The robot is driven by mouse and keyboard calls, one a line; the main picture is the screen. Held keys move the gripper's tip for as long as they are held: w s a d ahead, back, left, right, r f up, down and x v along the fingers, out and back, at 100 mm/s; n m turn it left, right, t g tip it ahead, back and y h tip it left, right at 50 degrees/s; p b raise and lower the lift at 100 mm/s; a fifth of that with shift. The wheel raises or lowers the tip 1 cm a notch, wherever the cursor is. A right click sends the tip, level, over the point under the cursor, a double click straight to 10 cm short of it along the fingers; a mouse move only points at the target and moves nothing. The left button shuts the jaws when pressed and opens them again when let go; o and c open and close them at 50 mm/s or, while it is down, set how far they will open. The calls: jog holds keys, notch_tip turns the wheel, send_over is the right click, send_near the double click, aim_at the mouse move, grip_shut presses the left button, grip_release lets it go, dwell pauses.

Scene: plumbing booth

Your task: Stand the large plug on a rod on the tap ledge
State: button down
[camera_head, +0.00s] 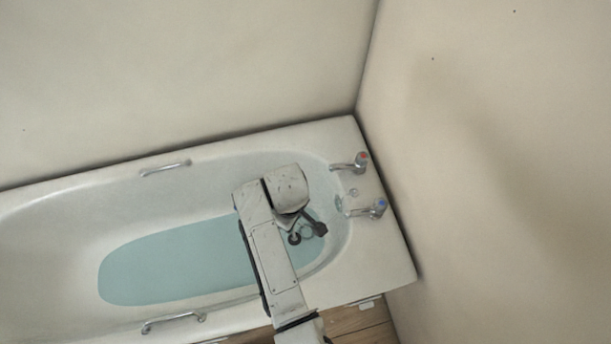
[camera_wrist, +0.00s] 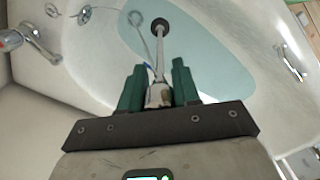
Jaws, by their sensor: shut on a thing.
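The large plug on a rod (camera_wrist: 160,25) has a dark round head on a pale rod. The rod's near end sits between the green fingers of my gripper (camera_wrist: 158,82), which is shut on it. The dark head points away from the gripper, over the bath, in the wrist view. In the head view my gripper (camera_head: 316,226) is above the tap end of the bath, and the dark plug head (camera_head: 294,239) shows beside it. The tap ledge (camera_head: 382,184) is the flat white rim to the right, with no plug standing on it. The gripper is apart from the ledge.
Two chrome taps stand on the ledge, one red-topped (camera_head: 361,160) and one blue-topped (camera_head: 379,207). Blue-green water (camera_head: 170,262) lies in the bath. A thin ring-ended wire (camera_wrist: 137,20) shows beside the rod. Walls close in behind and right. Grab handles line the sides.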

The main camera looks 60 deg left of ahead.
jog(key=w+d+f+b, duration=0.3)
jog(key=w+d+b, duration=0.2)
jog(key=w+d, duration=1.6)
jog(key=shift+w+d+b, duration=0.2)
jog(key=shift+w+b, duration=0.2)
jog(key=shift+w, duration=0.5)
dwell(1.2)
jog(key=shift+f, duration=0.2)
dwell(0.8)
jog(key=c, duration=0.7)
grip_release()
jog(key=shift+c, duration=0.2)
